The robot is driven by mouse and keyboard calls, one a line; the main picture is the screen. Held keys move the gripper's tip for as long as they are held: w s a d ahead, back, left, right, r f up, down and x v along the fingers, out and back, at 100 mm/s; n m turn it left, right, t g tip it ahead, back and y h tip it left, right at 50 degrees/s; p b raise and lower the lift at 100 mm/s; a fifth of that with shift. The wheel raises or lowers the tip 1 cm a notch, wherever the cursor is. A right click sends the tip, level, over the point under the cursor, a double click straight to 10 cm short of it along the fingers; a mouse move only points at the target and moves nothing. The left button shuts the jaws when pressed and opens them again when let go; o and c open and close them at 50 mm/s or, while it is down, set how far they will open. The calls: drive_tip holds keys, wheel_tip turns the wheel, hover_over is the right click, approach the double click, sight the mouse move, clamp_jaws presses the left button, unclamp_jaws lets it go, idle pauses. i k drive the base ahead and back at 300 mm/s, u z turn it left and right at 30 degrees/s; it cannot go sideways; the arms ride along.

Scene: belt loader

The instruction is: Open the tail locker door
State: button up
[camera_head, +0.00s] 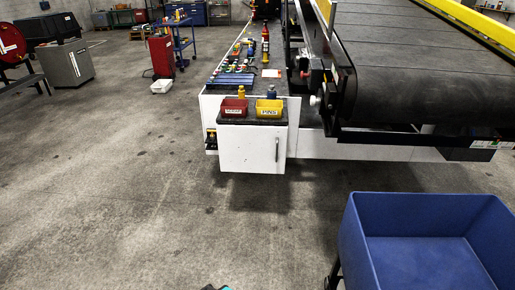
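The tail locker door (248,150) is a white panel on the rear end of the belt loader, below the red and yellow bins. It looks shut, flush with the locker front. A thin upright handle (277,149) sits near its right edge. My gripper cannot be made out; only a small dark and teal piece shows at the bottom edge of the picture, possibly part of my arm. Nothing is seen touching the door or handle.
A red bin (234,108) and a yellow bin marked PINS (269,109) stand above the door. A blue open cart (400,222) stands at the lower right. The conveyor belt (430,95) overhangs on the right. Grey floor (120,210) is clear in front and left.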

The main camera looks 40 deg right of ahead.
sight(249, 149)
drive_tip(key=u, duration=0.1)
drive_tip(key=i, duration=1.5)
drive_tip(key=z, duration=0.3)
